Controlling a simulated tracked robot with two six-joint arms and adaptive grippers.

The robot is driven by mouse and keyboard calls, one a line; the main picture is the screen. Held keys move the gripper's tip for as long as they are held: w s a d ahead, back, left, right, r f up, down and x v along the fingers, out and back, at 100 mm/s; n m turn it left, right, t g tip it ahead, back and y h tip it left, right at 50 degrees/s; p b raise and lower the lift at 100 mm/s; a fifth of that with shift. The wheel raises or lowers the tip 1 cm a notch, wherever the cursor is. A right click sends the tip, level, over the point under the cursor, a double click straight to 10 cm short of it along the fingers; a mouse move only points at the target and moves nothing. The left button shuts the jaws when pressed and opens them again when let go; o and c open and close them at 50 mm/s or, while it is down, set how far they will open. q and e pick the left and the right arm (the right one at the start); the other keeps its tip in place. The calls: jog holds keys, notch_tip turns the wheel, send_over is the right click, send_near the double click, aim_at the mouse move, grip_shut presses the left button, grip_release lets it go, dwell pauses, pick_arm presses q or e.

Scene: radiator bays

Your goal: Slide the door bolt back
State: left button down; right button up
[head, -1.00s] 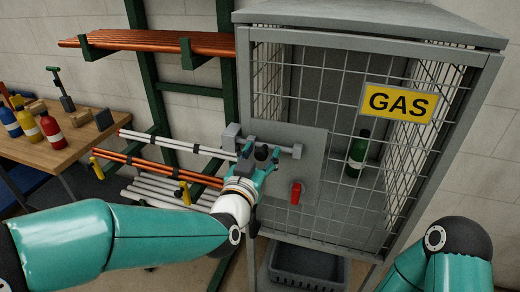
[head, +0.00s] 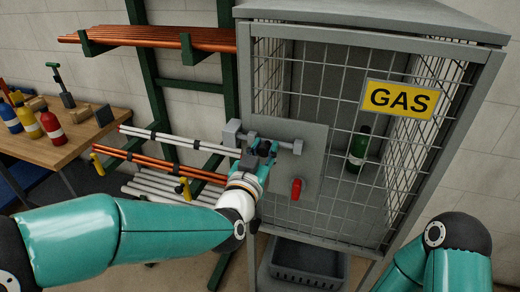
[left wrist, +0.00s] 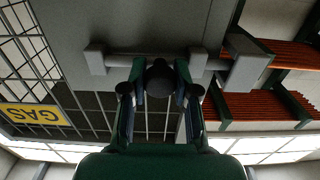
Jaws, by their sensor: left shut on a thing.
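The grey door bolt (head: 284,144) lies across a flat plate (head: 312,165) on the gas cage door. Its left end reaches a grey block (head: 231,134) at the cage's edge, and a small block (head: 298,147) stands at the right end. My left gripper (head: 264,150) is at the middle of the bolt. In the left wrist view the gripper (left wrist: 160,76) is shut on the bolt's dark round knob (left wrist: 159,82), one finger each side; the bar (left wrist: 125,62) shows behind. My right arm is at the lower right, its gripper out of view.
A red handle (head: 296,188) sits below the bolt. A green bottle (head: 358,149) stands behind the mesh, under a yellow GAS sign (head: 398,99). A pipe rack (head: 165,100) stands close left of the cage. A dark crate (head: 308,266) is below.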

pick_arm(q)
jog(key=d, duration=0.2)
jog(key=s+d, duration=0.1)
jog(key=d, duration=0.1)
jog(key=shift+s+d+b, duration=0.15)
jog(key=shift+s+b, duration=0.05)
jog(key=shift+b, duration=0.1)
jog(key=c, duration=0.9)
grip_release()
jog(key=shift+o, duration=0.2)
send_near(286, 147)
jog(key=v, duration=0.4)
jog(key=shift+s, duration=0.35)
